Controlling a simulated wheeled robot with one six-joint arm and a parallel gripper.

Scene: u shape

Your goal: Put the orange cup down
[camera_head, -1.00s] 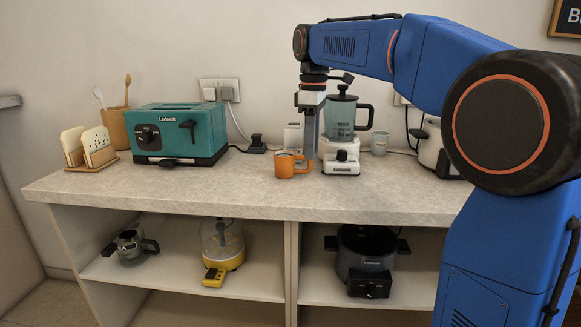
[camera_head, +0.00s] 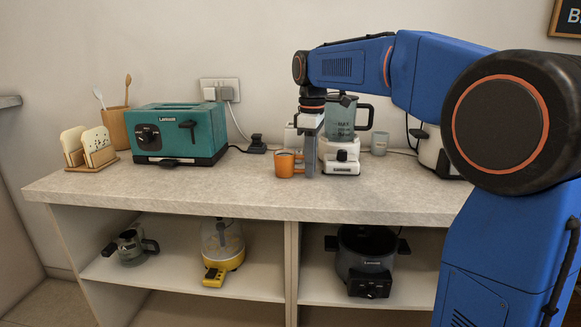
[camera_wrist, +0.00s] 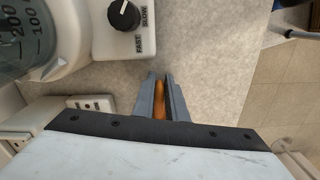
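The orange cup (camera_head: 285,164) is upright at the counter's middle, with its handle to the right. It stands on the counter (camera_head: 228,192) or very close above it; I cannot tell if there is a small gap. My gripper (camera_head: 311,166) points straight down at the cup's right side, by the handle. In the wrist view my two fingers (camera_wrist: 163,98) are close together with an orange strip of the cup (camera_wrist: 158,104) between them, so they look shut on the handle. The rest of the cup is hidden there by my gripper's body.
A white-based blender (camera_head: 342,157) stands just right of my gripper; its dial base is close in the wrist view (camera_wrist: 126,30). A grey cup (camera_head: 379,143) stands further right. A teal toaster (camera_head: 178,133) is at left. The counter front and the stretch left of the cup are clear.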

